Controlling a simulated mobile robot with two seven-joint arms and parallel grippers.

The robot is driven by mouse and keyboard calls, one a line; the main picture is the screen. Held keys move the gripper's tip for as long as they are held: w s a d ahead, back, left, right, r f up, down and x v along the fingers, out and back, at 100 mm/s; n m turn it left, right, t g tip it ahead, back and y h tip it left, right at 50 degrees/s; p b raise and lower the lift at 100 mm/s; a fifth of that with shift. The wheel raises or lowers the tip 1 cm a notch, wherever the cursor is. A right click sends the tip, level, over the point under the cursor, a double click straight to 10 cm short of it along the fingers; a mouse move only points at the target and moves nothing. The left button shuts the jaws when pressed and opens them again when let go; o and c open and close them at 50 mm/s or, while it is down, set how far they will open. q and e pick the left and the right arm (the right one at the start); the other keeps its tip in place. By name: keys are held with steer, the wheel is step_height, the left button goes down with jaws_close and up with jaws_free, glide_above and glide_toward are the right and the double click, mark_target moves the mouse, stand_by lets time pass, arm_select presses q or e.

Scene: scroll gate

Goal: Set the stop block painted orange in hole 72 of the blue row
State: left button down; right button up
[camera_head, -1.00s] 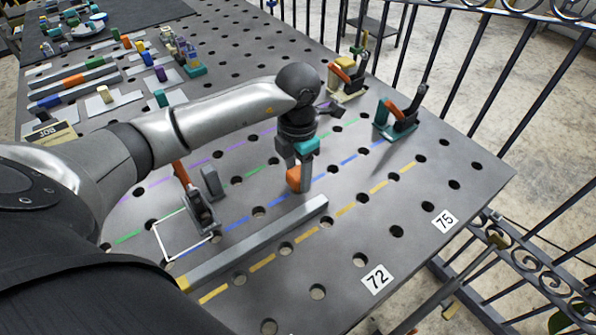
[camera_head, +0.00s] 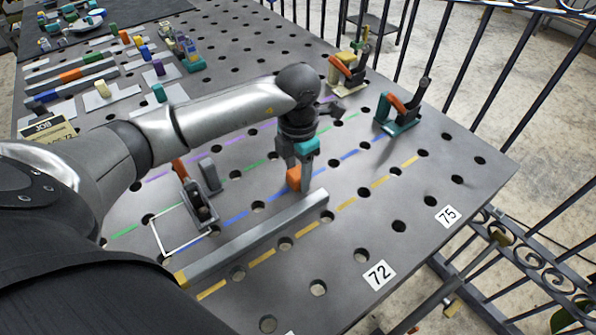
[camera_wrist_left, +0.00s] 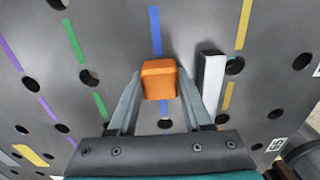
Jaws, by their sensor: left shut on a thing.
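The orange stop block (camera_head: 293,179) is held between the fingers of my left gripper (camera_head: 301,180), low over the plate by the blue row (camera_head: 238,216). In the left wrist view the orange block (camera_wrist_left: 159,79) sits between the two fingers (camera_wrist_left: 160,92), over the line of blue dashes (camera_wrist_left: 155,30). A dark hole (camera_wrist_left: 165,124) of that line shows just below the block in that picture. The spot under the block is hidden. The number tag 72 (camera_head: 379,275) lies at the plate's front edge. My right gripper is out of view.
A long grey bar (camera_head: 258,236) lies beside the block, between the blue and yellow rows. Toggle clamps stand left (camera_head: 195,198) and right (camera_head: 401,112) of the gripper, with another clamp (camera_head: 346,74) behind. A white outlined square (camera_head: 163,243) lies left. Loose blocks fill the back left.

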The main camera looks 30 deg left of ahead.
arm_select(q)
steer(key=shift+c, duration=1.2)
jaws_free()
step_height(320, 180, up, 15)
steer(key=p, duration=0.2)
steer(key=shift+r, duration=0.2)
steer(key=shift+s+f, duration=0.1)
